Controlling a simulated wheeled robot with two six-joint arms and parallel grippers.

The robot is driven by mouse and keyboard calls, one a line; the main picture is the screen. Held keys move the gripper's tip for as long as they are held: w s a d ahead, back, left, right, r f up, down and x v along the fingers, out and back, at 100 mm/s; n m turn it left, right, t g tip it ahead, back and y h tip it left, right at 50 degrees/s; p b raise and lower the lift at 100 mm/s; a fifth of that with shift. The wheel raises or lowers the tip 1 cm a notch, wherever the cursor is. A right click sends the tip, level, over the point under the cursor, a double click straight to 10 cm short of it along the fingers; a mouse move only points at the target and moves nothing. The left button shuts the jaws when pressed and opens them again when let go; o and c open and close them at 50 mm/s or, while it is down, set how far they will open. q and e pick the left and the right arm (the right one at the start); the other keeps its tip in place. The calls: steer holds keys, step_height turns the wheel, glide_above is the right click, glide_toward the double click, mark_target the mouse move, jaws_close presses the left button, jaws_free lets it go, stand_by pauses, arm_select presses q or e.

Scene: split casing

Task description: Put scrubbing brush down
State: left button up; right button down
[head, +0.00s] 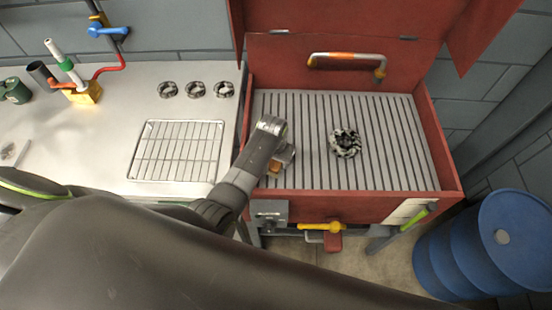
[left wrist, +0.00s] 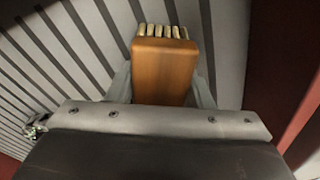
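The scrubbing brush (left wrist: 165,72) has an orange-brown wooden body with a row of pale bristles at its far end. My left gripper (left wrist: 162,90) has one finger on each side of the brush and looks shut on it. In the head view the left gripper (head: 284,158) is over the left part of the red box's slatted grate (head: 300,120), and a small orange bit of the brush (head: 274,168) shows below the wrist. Most of the brush is hidden there. Whether it touches the grate is unclear. My right gripper is not in view.
A black-and-white ring-shaped thing (head: 345,142) lies on the grate. The red lid (head: 350,45) stands open behind. A steel counter (head: 105,140) with a wire rack (head: 178,150) is at the left, a blue barrel (head: 515,240) at the right. The grate's right side is clear.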

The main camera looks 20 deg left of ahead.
mark_target(274, 162)
arm_select(q)
steer(key=o, duration=0.4)
steer(key=shift+r, duration=0.75)
steer(key=r, duration=0.3)
steer(key=s+r, duration=0.1)
steer(key=r, duration=0.6)
steer(key=shift+s+a+r, duration=0.1)
steer(key=shift+s+r, duration=0.1)
steer(key=shift+r, duration=0.15)
